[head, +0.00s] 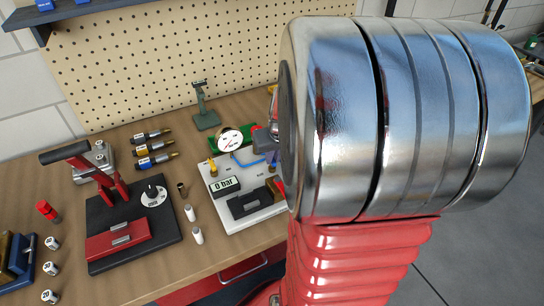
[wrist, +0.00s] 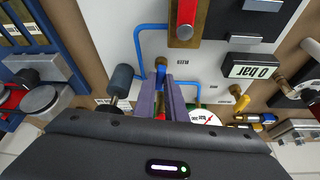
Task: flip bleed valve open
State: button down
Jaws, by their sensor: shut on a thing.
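The bleed valve's small blue lever (wrist: 160,73) stands at a brass fitting near the middle of the wrist view, beside a small label. My gripper (wrist: 161,86) has its two grey-purple fingers close on either side of the lever, shut on it. The fingers hide the lower part of the lever, and a bit of red shows between them. The white test panel (head: 238,172) carries a display reading 0 bar (head: 225,187), also in the wrist view (wrist: 251,72). A round dial gauge (wrist: 204,117) sits right of my fingers. In the head view my arm hides most of the gripper.
Blue tubing (wrist: 137,45) runs close to the fingers, with a dark cylindrical knob (wrist: 122,80) to their left.

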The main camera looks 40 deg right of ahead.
jog(key=shift+n+y, duration=0.3)
jog(key=shift+n, duration=0.3)
jog(key=shift+d+n, duration=0.1)
jog(key=shift+n, duration=0.3)
jog(key=c, duration=1.8)
grip_release()
jog(key=shift+r, duration=0.15)
jog(key=v, duration=1.3)
jog(key=shift+s+r, duration=0.2)
